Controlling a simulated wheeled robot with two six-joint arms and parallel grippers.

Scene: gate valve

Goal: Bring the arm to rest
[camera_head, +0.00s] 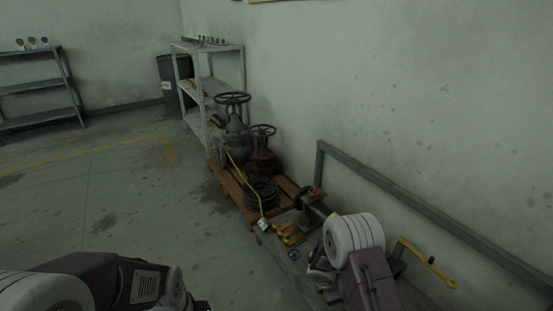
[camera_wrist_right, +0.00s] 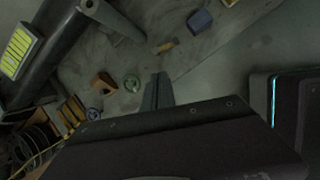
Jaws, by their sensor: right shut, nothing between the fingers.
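My right arm (camera_head: 368,270) comes in at the lower right of the head view, beside the pipe fitting with a red top (camera_head: 313,193). My right gripper (camera_wrist_right: 158,90) shows in the wrist view with its fingers together and nothing between them. A large gate valve with a dark handwheel (camera_head: 232,99) and a smaller rusty valve (camera_head: 262,150) stand on a wooden pallet (camera_head: 228,184).
A grey rail (camera_head: 420,213) runs along the right wall near my right arm. A yellow-handled tool (camera_head: 430,262) is beside that arm. In the wrist view, a dark pipe (camera_wrist_right: 55,50) is at upper left and a blue block (camera_wrist_right: 199,21) at the top. Floor left of the pallet is clear.

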